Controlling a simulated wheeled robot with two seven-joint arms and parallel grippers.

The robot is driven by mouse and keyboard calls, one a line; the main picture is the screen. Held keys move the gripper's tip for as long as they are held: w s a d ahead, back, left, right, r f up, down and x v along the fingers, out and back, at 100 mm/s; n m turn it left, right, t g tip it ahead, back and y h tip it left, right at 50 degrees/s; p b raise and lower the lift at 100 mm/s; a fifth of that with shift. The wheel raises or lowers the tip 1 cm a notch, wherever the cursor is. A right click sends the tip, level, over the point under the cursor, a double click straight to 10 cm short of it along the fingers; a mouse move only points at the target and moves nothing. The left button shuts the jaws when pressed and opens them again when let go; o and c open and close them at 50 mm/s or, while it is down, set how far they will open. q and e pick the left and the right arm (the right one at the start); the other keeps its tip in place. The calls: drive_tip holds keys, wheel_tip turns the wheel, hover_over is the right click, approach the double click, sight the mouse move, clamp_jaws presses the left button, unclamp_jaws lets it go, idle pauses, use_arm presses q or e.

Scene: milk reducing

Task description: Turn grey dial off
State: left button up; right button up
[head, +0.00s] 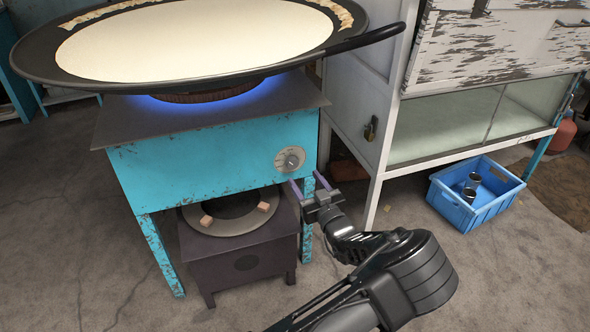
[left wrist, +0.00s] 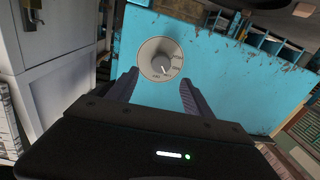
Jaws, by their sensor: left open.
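The grey dial (head: 290,159) is a round knob on a pale marked plate, on the front of the turquoise stove (head: 200,163). Blue flame (head: 205,101) glows under the pan. My left gripper (head: 307,183) is open and empty, just below and right of the dial in the head view, with its fingers pointing toward the stove front. In the left wrist view the dial (left wrist: 160,59) shows beyond and between the two open fingertips (left wrist: 158,82), apart from them. The knob's pointer slants toward the lower right there. My right gripper is not in view.
A wide black pan (head: 45,65) of pale milk sits on the stove, its handle (head: 370,38) sticking out above my gripper. A dark low stand (head: 245,262) is beneath. A white cabinet (head: 362,110) stands close right; a blue crate (head: 465,212) lies on the floor.

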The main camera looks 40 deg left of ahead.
sight(293, 164)
use_arm(q)
drive_tip(key=shift+a, duration=0.15)
drive_tip(key=b+x, duration=0.1)
drive_tip(key=x, duration=0.5)
drive_tip(key=shift+w+a+f, duration=0.15)
drive_tip(key=shift+a, duration=0.05)
drive_tip(key=shift+w+a+b, duration=0.3)
drive_tip(key=shift+a, duration=0.15)
clamp_jaws()
